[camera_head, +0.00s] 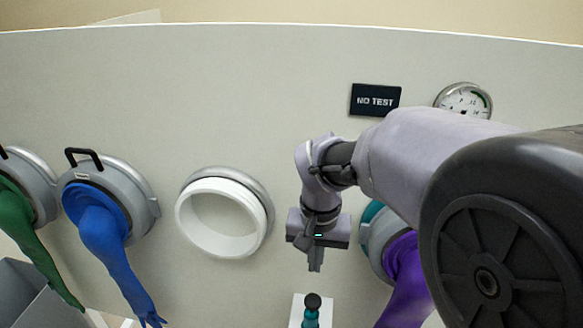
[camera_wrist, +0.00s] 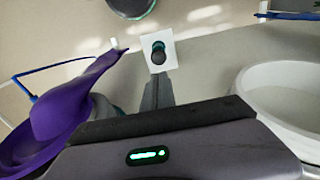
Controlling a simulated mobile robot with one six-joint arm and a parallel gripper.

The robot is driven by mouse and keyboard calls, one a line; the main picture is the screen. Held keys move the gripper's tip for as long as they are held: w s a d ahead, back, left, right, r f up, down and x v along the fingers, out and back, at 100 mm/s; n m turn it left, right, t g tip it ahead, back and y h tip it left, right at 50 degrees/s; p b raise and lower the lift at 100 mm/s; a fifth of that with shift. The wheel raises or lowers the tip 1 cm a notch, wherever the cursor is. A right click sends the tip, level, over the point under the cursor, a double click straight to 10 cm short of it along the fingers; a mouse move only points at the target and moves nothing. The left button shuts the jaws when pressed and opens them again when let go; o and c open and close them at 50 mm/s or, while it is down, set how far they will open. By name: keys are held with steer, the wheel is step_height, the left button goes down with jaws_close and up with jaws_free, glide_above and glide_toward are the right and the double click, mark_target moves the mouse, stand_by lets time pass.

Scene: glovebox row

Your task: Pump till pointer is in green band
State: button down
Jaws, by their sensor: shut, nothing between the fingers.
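The round gauge (camera_head: 463,101) is on the wall at the upper right, partly covered below by my arm. Its white dial has a green band at the upper right; the pointer is too small to read. The pump, a black knob (camera_head: 312,300) on a teal stem, stands on a white block at the bottom of the head view. It also shows from above in the wrist view (camera_wrist: 158,55). My gripper (camera_head: 315,265) is shut and empty, above the knob and apart from it in the head view. Its fingers (camera_wrist: 158,92) point toward the knob in the wrist view.
A purple glove (camera_head: 402,280) hangs from a port just right of the pump. An empty white port ring (camera_head: 222,218) is to the left, with blue (camera_head: 105,245) and green (camera_head: 30,235) gloves further left. A "NO TEST" sign (camera_head: 376,100) is beside the gauge.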

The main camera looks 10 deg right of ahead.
mark_target(312, 301)
steer(key=shift+w, duration=0.15)
step_height(312, 301, down, 14)
steer(key=b, duration=0.3)
steer(key=shift+b, duration=0.4)
